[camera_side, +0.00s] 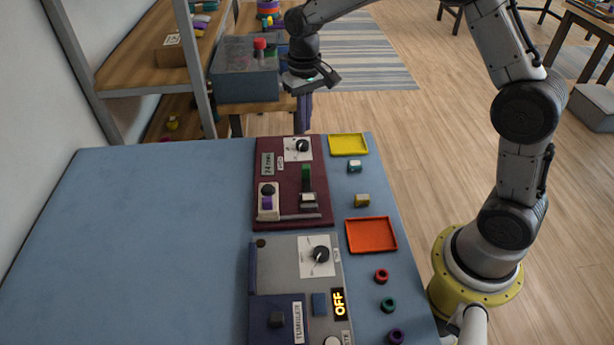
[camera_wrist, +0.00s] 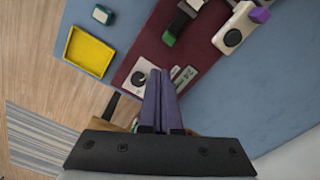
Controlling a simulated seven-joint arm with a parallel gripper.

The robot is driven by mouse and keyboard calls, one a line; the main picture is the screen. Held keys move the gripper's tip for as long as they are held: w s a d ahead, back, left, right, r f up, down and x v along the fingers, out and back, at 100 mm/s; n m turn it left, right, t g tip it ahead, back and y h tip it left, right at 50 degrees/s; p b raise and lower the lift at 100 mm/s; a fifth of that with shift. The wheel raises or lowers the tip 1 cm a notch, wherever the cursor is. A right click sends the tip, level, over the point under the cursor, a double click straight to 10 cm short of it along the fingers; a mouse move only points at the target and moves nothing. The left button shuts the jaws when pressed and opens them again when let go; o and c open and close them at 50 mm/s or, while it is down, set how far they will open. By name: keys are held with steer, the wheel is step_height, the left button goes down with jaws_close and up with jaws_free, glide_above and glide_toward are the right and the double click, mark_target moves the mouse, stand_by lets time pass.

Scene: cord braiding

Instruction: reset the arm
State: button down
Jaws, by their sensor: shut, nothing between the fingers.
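My gripper (camera_side: 303,122) hangs beyond the far edge of the blue table, behind the maroon panel, with its purple fingers pointing down. It is shut and empty. In the wrist view the two fingers (camera_wrist: 159,75) lie side by side over the near edge of the maroon panel (camera_wrist: 150,48), by its black dial. The gap in height between fingertips and panel is hard to tell.
The blue table (camera_side: 150,230) is bare on its left half. A grey panel (camera_side: 283,258) reads OFF. Yellow (camera_side: 348,145) and orange (camera_side: 371,235) trays, small blocks and rings line the right edge. A grey box (camera_side: 247,85) stands behind, beside wooden shelves.

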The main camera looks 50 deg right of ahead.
steer(key=s+a+r+t, duration=0.1)
steer(key=s+r+t, duration=0.3)
steer(key=s+r, duration=1.05)
steer(key=s+f+n+t, duration=0.1)
steer(key=s+f+n, duration=0.2)
steer(key=s, duration=1)
steer(key=shift+s+a+f+t, duration=0.15)
steer(key=shift+s+f+t, duration=0.05)
steer(key=shift+s+t, duration=0.1)
